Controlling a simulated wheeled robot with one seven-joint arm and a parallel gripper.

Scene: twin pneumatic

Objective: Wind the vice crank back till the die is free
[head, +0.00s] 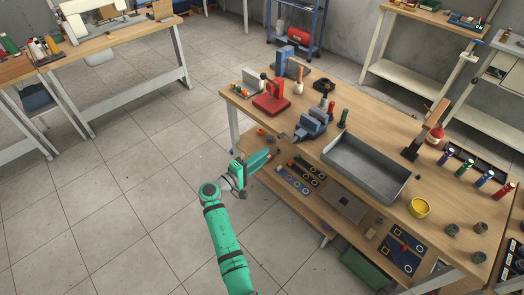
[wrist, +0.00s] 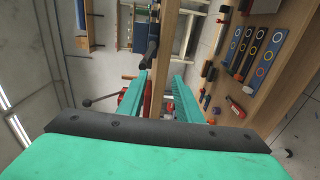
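The blue-grey vice (head: 312,126) sits at the near left edge of the workbench. The crank is small and indistinct on its near side; I cannot tell its angle. No die can be made out between the jaws. My teal gripper (head: 264,158) is outside the bench edge, below and left of the vice. In the wrist view its fingers (wrist: 158,98) stand apart. A red part (wrist: 147,106) shows between them, and a dark rod with a ball end (wrist: 88,102) sticks out to the left. I cannot tell whether the fingers touch the red part.
A grey tray (head: 366,170) lies right of the vice. A red stand (head: 271,103) is behind it to the left. A lower shelf (head: 318,203) with tool boards lies under the bench edge, near my gripper. The floor (head: 120,200) to the left is clear.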

